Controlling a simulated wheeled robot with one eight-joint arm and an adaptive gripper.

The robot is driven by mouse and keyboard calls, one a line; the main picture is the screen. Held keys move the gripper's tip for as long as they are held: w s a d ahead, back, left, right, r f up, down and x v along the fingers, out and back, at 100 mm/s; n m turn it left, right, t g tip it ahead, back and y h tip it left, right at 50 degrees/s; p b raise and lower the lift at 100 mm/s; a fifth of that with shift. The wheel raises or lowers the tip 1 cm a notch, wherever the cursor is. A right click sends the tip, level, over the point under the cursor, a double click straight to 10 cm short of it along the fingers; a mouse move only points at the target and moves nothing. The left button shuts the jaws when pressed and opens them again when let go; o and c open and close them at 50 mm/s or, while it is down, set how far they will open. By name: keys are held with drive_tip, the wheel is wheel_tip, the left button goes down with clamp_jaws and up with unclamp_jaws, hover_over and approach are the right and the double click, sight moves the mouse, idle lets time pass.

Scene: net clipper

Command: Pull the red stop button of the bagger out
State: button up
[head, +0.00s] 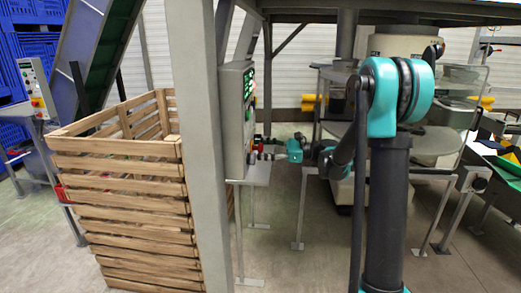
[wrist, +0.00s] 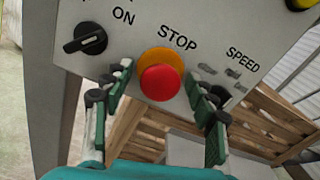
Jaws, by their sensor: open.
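The red stop button (wrist: 161,82) sits on an orange-yellow collar under the word STOP in the wrist view. It is on the grey panel of the bagger's control box (wrist: 215,25), which shows edge-on in the head view (head: 235,110). My gripper (wrist: 156,88) is open, with one finger on each side of the button. Gaps show between the fingers and the button's red head. In the head view my gripper (head: 262,156) is at the lower right side of the box, and the button cannot be clearly made out there.
A black rotary switch (wrist: 85,38) marked ON is left of the button. A SPEED label is to its right. A grey post (head: 195,130) and a slatted wooden crate (head: 130,195) stand left of the box. Open floor (head: 270,240) lies below my arm.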

clamp_jaws()
drive_tip(key=shift+d, duration=0.6)
unclamp_jaws()
drive_tip(key=shift+d, duration=0.1)
drive_tip(key=d, duration=1.2)
drive_tip(key=shift+s, duration=0.2)
